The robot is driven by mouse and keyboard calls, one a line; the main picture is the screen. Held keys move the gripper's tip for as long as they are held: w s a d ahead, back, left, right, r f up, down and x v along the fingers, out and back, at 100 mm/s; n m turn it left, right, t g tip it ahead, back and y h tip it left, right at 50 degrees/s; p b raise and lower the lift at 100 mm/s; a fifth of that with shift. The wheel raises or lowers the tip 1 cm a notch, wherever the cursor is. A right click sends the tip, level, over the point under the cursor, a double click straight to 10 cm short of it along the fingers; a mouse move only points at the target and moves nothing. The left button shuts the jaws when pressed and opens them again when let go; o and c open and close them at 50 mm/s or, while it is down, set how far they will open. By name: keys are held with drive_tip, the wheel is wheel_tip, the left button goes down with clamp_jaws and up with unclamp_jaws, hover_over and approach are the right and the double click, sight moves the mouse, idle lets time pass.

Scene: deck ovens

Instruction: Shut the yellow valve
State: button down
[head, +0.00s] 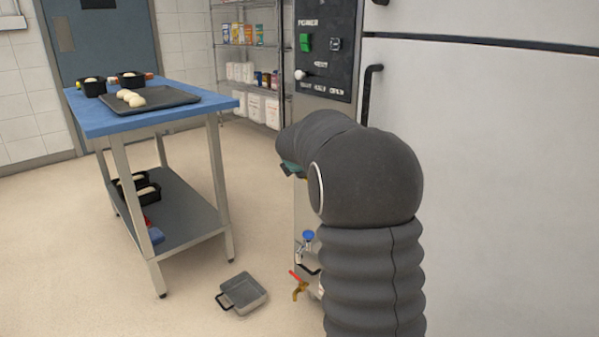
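My dark grey arm stands in front of the oven's control side and bends toward it. The end of my gripper (290,169) shows as a small teal and dark piece below the arm's bend; its fingers are mostly hidden behind my own arm. A tiny yellow patch (302,178) shows just under it, perhaps part of the yellow valve; its handle position and any contact with my gripper cannot be made out. Lower on the same front are a tap with a blue knob (308,235) and a brass tap with a red lever (300,286).
A control panel (326,48) with a green switch sits above my arm. A large pale door (490,150) fills the right. A blue-topped table (95,122) with a tray and tins stands at left.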

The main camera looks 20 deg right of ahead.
drive_tip(key=shift+r, duration=0.1)
drive_tip(key=s+a+r+p, duration=0.1)
drive_tip(key=s+a+r, duration=0.1)
drive_tip(key=r, duration=0.3)
drive_tip(key=s+a+r+p, duration=0.1)
drive_tip(key=s+a+r, duration=0.1)
drive_tip(key=a+r, duration=0.2)
wheel_tip(320, 180, up, 2)
drive_tip(key=shift+s+a+r, duration=0.15)
drive_tip(key=shift+s+a, duration=0.15)
drive_tip(key=shift+a, duration=0.05)
